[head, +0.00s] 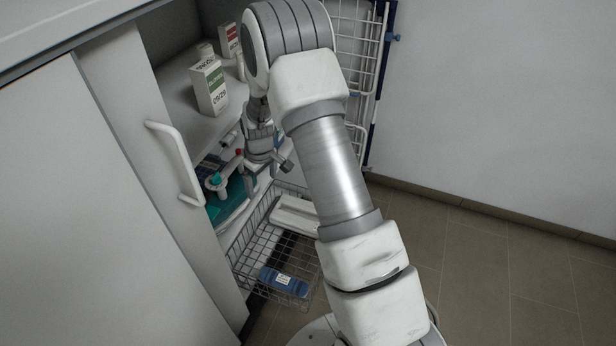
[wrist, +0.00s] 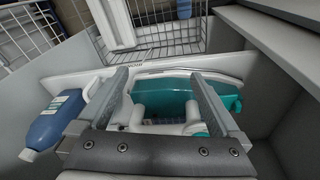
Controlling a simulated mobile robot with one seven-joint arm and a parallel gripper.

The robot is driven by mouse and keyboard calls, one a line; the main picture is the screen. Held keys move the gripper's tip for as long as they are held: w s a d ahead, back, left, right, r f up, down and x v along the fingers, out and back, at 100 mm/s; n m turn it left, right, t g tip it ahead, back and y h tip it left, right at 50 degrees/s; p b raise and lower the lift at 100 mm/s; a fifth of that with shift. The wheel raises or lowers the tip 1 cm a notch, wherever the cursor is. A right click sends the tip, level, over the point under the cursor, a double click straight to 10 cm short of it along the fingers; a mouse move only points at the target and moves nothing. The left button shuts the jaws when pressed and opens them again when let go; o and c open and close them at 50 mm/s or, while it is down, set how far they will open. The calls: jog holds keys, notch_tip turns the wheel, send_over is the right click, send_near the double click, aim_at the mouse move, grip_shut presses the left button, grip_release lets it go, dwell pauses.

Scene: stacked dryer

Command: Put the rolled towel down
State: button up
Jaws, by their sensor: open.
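I cannot clearly make out a rolled towel in either view. A long white object (head: 295,214) lies in the wire basket below the shelf; it also shows at the upper left of the wrist view (wrist: 113,22), and I cannot tell if it is cloth. My gripper (wrist: 157,80) is open, its two fingers apart above a teal object (wrist: 213,95) and white tube-like parts (wrist: 160,112). I cannot tell whether the fingers touch these. In the head view my gripper (head: 270,160) is inside the cabinet opening, partly hidden by my arm.
A blue bottle (wrist: 52,122) stands left of the fingers. A blue labelled item (head: 284,281) lies in the wire basket (head: 250,262). A green-and-white carton (head: 209,87) stands on the upper shelf. The cabinet door handle (head: 177,163) juts out at left. Floor at right is clear.

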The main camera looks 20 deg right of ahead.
jog(key=s+r+m+t, duration=0.1)
jog(key=s+r, duration=0.5)
jog(key=r, duration=0.6)
jog(key=s+r+m+t, duration=0.15)
jog(key=s+r, duration=0.45)
jog(key=r, duration=0.6)
jog(key=s+r+m, duration=0.1)
jog(key=s+r, duration=0.1)
jog(key=s, duration=0.4)
jog(key=s+r+m, duration=0.1)
jog(key=s+r, duration=0.2)
jog(key=s, duration=0.4)
jog(key=s+r+m+t, duration=0.1)
jog(key=s+r, duration=0.1)
jog(key=s, duration=0.4)
jog(key=shift+s+d+r, duration=0.2)
jog(key=shift+r, duration=0.1)
notch_tip(320, 180, up, 23)
jog(key=p, duration=2.3)
jog(key=shift+r, duration=0.2)
